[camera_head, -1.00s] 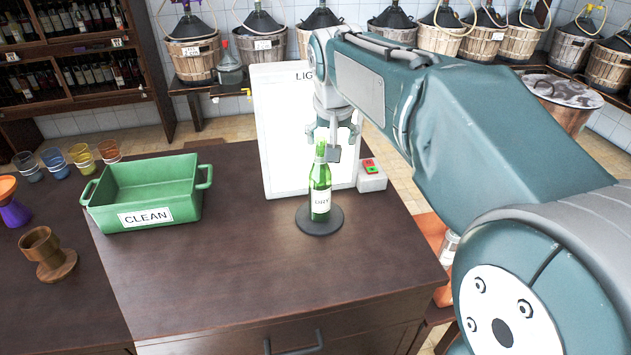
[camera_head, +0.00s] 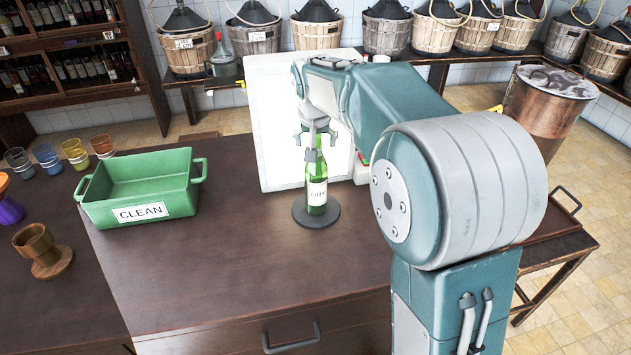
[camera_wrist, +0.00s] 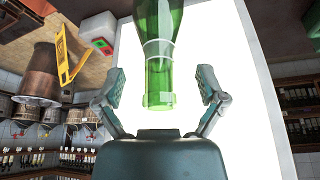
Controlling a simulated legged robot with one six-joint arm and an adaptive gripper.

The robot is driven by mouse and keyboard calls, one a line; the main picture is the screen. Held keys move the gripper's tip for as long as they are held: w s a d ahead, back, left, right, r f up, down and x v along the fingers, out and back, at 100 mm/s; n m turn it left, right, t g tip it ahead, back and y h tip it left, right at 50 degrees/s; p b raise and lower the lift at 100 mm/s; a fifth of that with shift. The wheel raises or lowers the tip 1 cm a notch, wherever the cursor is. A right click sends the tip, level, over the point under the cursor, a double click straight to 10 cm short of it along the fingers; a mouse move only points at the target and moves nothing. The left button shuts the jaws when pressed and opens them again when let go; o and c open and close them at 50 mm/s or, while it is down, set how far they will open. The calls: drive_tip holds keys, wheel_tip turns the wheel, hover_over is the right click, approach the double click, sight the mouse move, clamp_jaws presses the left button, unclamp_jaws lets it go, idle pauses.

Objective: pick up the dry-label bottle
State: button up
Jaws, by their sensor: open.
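The dry-label bottle (camera_head: 317,187) is green glass with a white DRY label. It stands upright on a round dark disc (camera_head: 300,213) on the brown counter, in front of a lit white panel. My gripper (camera_head: 312,146) is above and around the bottle's upper neck in the head view. In the wrist view the bottle (camera_wrist: 158,60) comes in from the top edge, its mouth towards my palm. My gripper's two fingers (camera_wrist: 158,92) are open, one on each side of the neck, with gaps showing on both sides.
A green CLEAN bin (camera_head: 150,184) stands left on the counter (camera_head: 220,270). The lit panel (camera_head: 280,120) is close behind the bottle. A wooden cup (camera_head: 40,248) and several coloured glasses (camera_head: 75,153) are at far left. The counter's front is clear.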

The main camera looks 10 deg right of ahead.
drive_tip(key=x, duration=0.2)
drive_tip(key=shift+w+f, duration=0.1)
drive_tip(key=shift+f, duration=0.15)
clamp_jaws()
drive_tip(key=shift+r, duration=0.1)
drive_tip(key=shift+r, duration=0.25)
wheel_tip(320, 180, up, 3)
drive_tip(key=shift+f, duration=0.1)
drive_tip(key=s+r, duration=0.9)
drive_tip(key=s, duration=0.5)
drive_tip(key=shift+r, duration=0.3)
